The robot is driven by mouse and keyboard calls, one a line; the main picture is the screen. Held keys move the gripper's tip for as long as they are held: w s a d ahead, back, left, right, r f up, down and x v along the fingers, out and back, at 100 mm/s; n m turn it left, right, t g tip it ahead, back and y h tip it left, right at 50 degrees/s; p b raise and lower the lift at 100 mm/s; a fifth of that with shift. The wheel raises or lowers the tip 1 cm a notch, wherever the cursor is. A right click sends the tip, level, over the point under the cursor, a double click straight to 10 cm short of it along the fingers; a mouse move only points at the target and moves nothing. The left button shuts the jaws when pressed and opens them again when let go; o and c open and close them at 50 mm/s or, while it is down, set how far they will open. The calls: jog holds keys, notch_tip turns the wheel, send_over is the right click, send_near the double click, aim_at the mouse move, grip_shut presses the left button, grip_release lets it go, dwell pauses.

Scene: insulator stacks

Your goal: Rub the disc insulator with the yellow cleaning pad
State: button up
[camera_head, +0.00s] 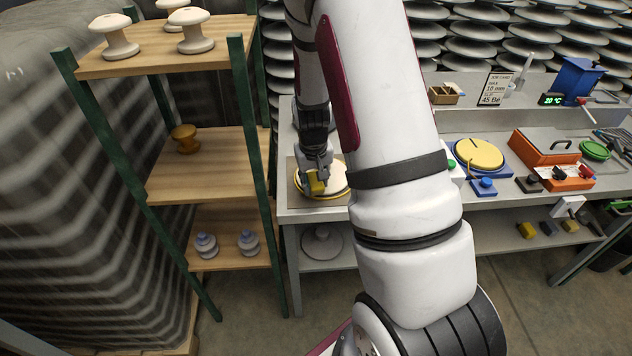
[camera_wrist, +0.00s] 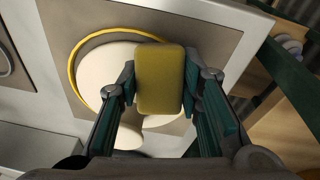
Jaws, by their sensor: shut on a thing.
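My gripper (camera_head: 316,172) is shut on the yellow cleaning pad (camera_head: 318,186), over the left end of the workbench. In the wrist view the pad (camera_wrist: 160,78) sits between the two fingers of my gripper (camera_wrist: 160,88). The cream disc insulator (camera_head: 336,174) lies on a grey-brown mat, ringed by a yellow band. In the wrist view the disc insulator (camera_wrist: 98,68) is behind the pad, which hides part of it. The pad overlaps the disc in both views; I cannot tell whether they touch. My arm hides the disc's right side in the head view.
A wooden shelf rack (camera_head: 160,170) with green posts stands left of the workbench, holding several insulators. Right on the bench are a round yellow plate on a blue base (camera_head: 478,154), an orange box (camera_head: 552,160) and a blue device (camera_head: 578,76). A grey disc (camera_head: 322,244) rests below the bench.

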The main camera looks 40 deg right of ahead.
jog(key=shift+s+a+r+p, duration=0.2)
jog(key=shift+r+p, duration=0.25)
jog(key=shift+r, duration=0.35)
jog(key=shift+s+a+r+p, duration=0.1)
jog(key=shift+s+r+p, duration=0.2)
jog(key=shift+r+p, duration=0.35)
jog(key=shift+s+a+r+p, duration=0.1)
jog(key=shift+s+r+p, duration=0.2)
jog(key=shift+r, duration=0.65)
jog(key=shift+s+a+r+p, duration=0.2)
jog(key=shift+r+p, duration=0.3)
jog(key=shift+r, duration=0.25)
jog(key=shift+s+a+r+p, duration=0.1)
jog(key=shift+s+r+p, duration=0.05)
jog(key=shift+r+p, duration=0.45)
